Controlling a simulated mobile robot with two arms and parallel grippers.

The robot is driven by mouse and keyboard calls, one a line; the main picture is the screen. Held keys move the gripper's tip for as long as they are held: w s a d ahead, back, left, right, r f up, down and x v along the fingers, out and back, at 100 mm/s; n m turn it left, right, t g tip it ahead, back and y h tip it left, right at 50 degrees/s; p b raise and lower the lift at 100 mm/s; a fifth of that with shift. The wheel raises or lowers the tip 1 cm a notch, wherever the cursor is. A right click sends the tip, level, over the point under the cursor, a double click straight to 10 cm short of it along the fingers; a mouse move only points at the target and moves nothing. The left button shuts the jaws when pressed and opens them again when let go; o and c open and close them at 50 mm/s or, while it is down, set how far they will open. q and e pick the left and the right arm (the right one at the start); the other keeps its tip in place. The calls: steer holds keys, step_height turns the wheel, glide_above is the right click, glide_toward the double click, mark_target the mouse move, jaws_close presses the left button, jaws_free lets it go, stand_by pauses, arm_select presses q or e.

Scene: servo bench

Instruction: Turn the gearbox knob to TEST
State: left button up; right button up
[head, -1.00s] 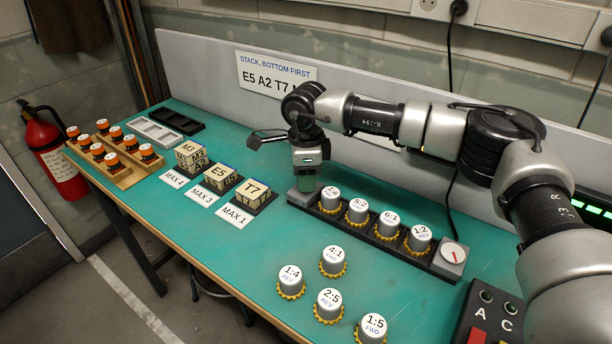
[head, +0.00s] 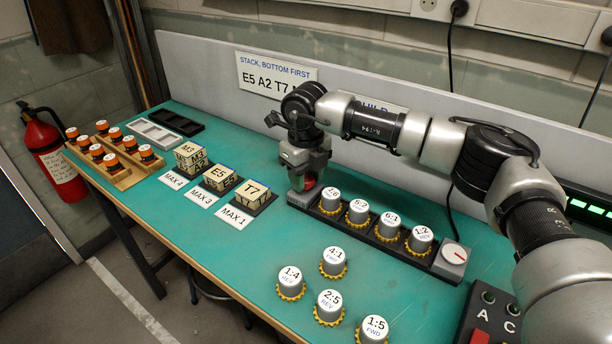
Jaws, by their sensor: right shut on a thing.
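The gearbox (head: 388,244) is a long dark rail on the green bench, with a grey block (head: 297,198) at its left end. My right gripper (head: 305,186) points down over that left end and is shut on the knob (head: 309,183), of which only a small red part shows. The fingers hide the rest of the knob, and its setting and the TEST mark cannot be read. My left gripper is not in view.
Several labelled gear cylinders stand in the gearbox rail, and more (head: 329,306) stand loose in front. Lettered blocks (head: 220,178) and black trays lie to the left. A panel with switches (head: 487,318) is at the lower right. A back wall runs behind the bench.

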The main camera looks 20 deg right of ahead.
mark_target(306, 177)
steer(key=shift+m, duration=1.7)
steer(key=shift+r, duration=0.1)
steer(key=o, duration=0.9)
step_height(306, 177, up, 11)
steer(key=shift+f, duration=0.15)
steer(key=shift+f, duration=0.1)
